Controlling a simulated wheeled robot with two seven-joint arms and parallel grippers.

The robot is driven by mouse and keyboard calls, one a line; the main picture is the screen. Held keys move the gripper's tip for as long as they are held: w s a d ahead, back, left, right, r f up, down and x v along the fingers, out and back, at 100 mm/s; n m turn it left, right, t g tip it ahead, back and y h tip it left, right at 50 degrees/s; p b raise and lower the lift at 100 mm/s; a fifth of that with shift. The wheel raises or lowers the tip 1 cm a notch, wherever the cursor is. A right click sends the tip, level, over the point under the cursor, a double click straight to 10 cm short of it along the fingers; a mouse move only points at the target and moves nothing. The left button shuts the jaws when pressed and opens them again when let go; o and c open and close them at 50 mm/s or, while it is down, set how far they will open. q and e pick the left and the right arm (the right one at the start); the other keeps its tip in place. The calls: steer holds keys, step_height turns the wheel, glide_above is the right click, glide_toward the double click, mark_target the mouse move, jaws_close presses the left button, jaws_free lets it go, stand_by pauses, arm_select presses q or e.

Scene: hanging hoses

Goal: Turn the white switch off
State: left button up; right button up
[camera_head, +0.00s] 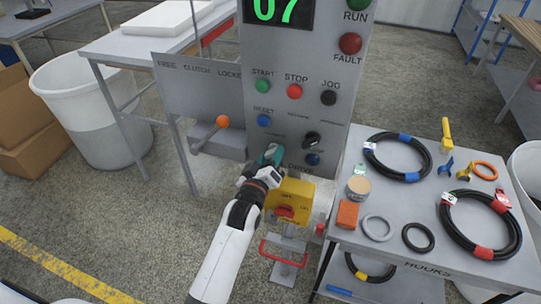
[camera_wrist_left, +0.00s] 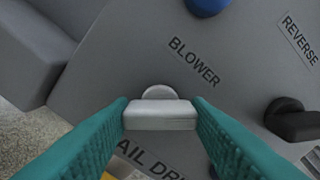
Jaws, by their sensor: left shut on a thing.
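The white switch (camera_wrist_left: 160,112) is a small pale knob with a flat bar handle on the grey panel, below the word BLOWER, in the left wrist view. The bar lies level across that picture. My left gripper (camera_head: 271,155) reaches the lower left part of the control panel (camera_head: 290,120) in the head view. Its teal fingers stand on both ends of the bar in the wrist view and are shut on it. In the head view the gripper hides the switch. My right gripper is not in view.
A blue button (camera_head: 264,120) sits above the gripper and a black selector knob (camera_head: 312,139) to its right. An orange-tipped lever (camera_head: 222,121) is to the left. A yellow box (camera_head: 290,194) stands below. A table with hoses (camera_head: 390,270) is at the right.

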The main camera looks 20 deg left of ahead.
arm_select(q)
steer(key=shift+n, duration=0.4)
steer(key=o, duration=1)
steer(key=shift+s+a+b, duration=0.15)
steer(key=shift+s+b, duration=0.5)
steer(key=shift+s, duration=2.35)
steer(key=shift+s+a+b, duration=0.1)
steer(key=shift+s+b, duration=0.55)
steer(key=shift+s, duration=2.35)
